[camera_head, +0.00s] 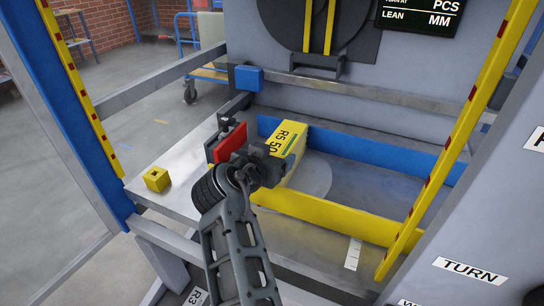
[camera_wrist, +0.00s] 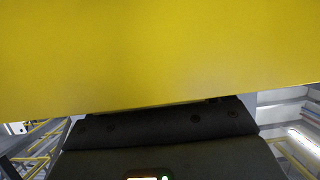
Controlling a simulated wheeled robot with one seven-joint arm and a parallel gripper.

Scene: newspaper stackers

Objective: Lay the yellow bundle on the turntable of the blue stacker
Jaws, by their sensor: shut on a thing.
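The yellow bundle (camera_head: 291,137), marked "R5 50", is held at the end of my arm, inside the bay of the stacker with the blue frame (camera_head: 85,150). My gripper (camera_head: 270,158) is shut on it; the fingertips are partly hidden. The round grey turntable (camera_head: 312,180) lies on the bay floor, between a blue side wall (camera_head: 365,151) and a yellow side wall (camera_head: 330,215). The bundle overlaps the turntable's left part in the picture; I cannot tell whether they touch. In the wrist view the bundle's yellow face (camera_wrist: 160,50) fills the upper part.
A red block (camera_head: 229,143) on a dark bracket stands close left of my gripper. A small yellow block (camera_head: 157,179) sits on the metal shelf. Yellow posts (camera_head: 455,120) and a grey rail (camera_head: 400,95) frame the bay. The bay's right floor is clear.

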